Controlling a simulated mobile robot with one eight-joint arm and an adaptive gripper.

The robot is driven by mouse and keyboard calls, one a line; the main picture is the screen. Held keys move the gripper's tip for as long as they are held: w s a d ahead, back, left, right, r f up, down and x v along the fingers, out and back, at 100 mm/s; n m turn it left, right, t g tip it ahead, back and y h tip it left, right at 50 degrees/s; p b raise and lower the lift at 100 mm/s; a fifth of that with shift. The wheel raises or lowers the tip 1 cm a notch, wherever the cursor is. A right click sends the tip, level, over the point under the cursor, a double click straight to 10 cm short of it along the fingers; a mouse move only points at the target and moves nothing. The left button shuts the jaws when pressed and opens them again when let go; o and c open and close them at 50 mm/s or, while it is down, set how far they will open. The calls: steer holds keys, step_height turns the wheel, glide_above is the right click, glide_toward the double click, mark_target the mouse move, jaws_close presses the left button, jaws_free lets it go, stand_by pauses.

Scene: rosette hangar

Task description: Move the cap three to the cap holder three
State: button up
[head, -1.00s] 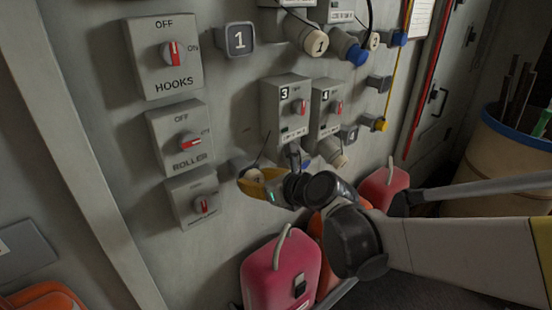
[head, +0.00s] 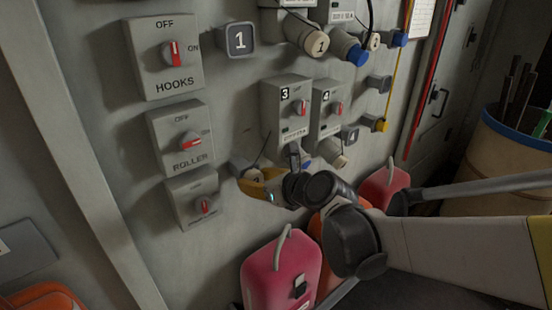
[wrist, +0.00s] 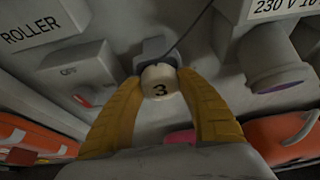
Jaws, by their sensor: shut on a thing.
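Cap three is a pale round cap marked 3 (wrist: 161,82). It is between the yellow fingertips of my gripper (wrist: 159,84), which is shut on it. In the head view, my gripper (head: 264,188) is low on the wall, below and left of the box marked 3. A grey holder (wrist: 153,47) on the wall is directly behind the cap in the wrist view; it also shows in the head view (head: 239,166). I cannot tell how far the cap sits on it. A dark cord runs up from the cap.
The box marked 3 (head: 284,110) and the box marked 4 (head: 326,106) are above right. The roller switch box (head: 180,139) and a smaller switch box (head: 191,198) are to the left. Red canisters (head: 283,274) stand below. An open socket (wrist: 275,70) is at right in the wrist view.

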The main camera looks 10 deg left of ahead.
steer(key=shift+w+a, duration=0.2)
steer(key=o, duration=1.5)
steer(key=shift+c, duration=0.2)
steer(key=v, duration=1.2)
steer(key=s+d+f+n+h, duration=0.3)
steer(key=s+d+n, duration=0.1)
steer(key=d+n, duration=0.4)
steer(key=s+d+f+n+g+h, duration=0.1)
steer(key=s+d+f+n+h, duration=0.2)
steer(key=d+n, duration=0.6)
steer(key=s+d+f+n+h, duration=0.3)
steer(key=s+d+n, duration=0.3)
steer(key=d+n, duration=0.3)
steer(key=shift+s+d+g+h+b, duration=0.3)
steer(key=shift+s+d+h, duration=0.05)
steer(key=shift+d+h, duration=0.15)
